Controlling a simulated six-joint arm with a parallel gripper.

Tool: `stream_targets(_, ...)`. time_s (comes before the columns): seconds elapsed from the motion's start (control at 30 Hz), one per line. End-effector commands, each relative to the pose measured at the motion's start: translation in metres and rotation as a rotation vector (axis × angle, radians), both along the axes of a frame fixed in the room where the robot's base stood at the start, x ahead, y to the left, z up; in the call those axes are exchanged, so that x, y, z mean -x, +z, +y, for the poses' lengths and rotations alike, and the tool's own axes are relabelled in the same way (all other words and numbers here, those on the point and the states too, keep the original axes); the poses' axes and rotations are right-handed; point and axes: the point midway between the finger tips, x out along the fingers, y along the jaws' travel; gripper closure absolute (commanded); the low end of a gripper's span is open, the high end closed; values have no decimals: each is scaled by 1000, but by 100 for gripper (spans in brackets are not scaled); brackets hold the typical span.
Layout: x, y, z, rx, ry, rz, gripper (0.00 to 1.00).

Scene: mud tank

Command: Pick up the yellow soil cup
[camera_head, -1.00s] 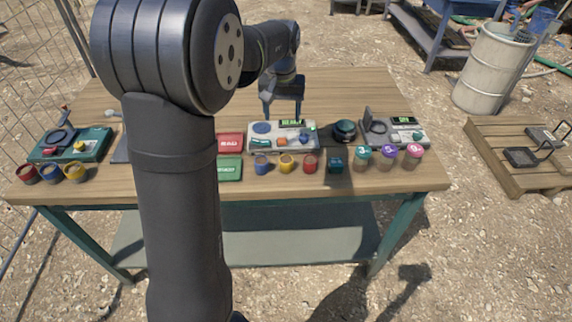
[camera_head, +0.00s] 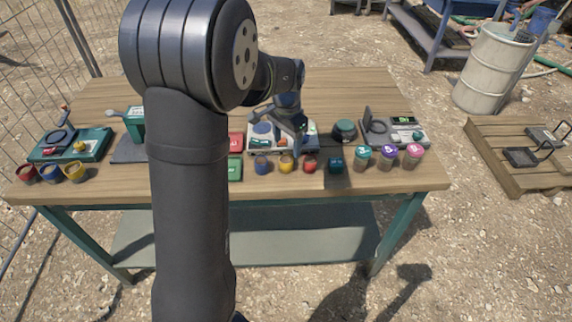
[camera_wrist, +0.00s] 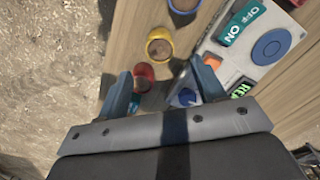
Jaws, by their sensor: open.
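A yellow cup (camera_head: 286,163) stands at the front of the wooden table, between a blue cup (camera_head: 261,164) and a red cup (camera_head: 310,164). The wrist view shows the yellow cup (camera_wrist: 160,44) from above, with brown soil inside its round rim. My gripper (camera_wrist: 165,82) is open and empty there. The yellow cup lies beyond the fingertips, not between them. The red cup (camera_wrist: 143,74) shows close to the left fingertip. In the head view my gripper (camera_head: 295,146) hangs above and just behind the cup row. Another yellow cup (camera_head: 75,172) stands at the left end.
A white device (camera_head: 256,140) with a display lies behind the cups, partly hidden by my gripper. A teal block (camera_head: 335,164) and several lidded jars (camera_head: 387,158) stand to the right. A teal device (camera_head: 92,142) lies at left. The table's front edge is close before the cups.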

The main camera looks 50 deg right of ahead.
Motion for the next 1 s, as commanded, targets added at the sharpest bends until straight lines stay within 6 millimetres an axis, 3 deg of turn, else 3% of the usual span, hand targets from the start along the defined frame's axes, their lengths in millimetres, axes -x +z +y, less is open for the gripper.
stream_targets(0.1, 0, -21, 1, -3, 0, 2, 37)
stream_targets(0.37, 0, -39, 0, -1, 1, 0, 37)
stream_targets(0.63, 0, -78, 0, -2, 1, 1, 37)
stream_targets(0.93, -1, -84, 0, 1, 1, -2, 37)
stream_targets(1.0, -1, -84, 0, 1, 1, -2, 47)
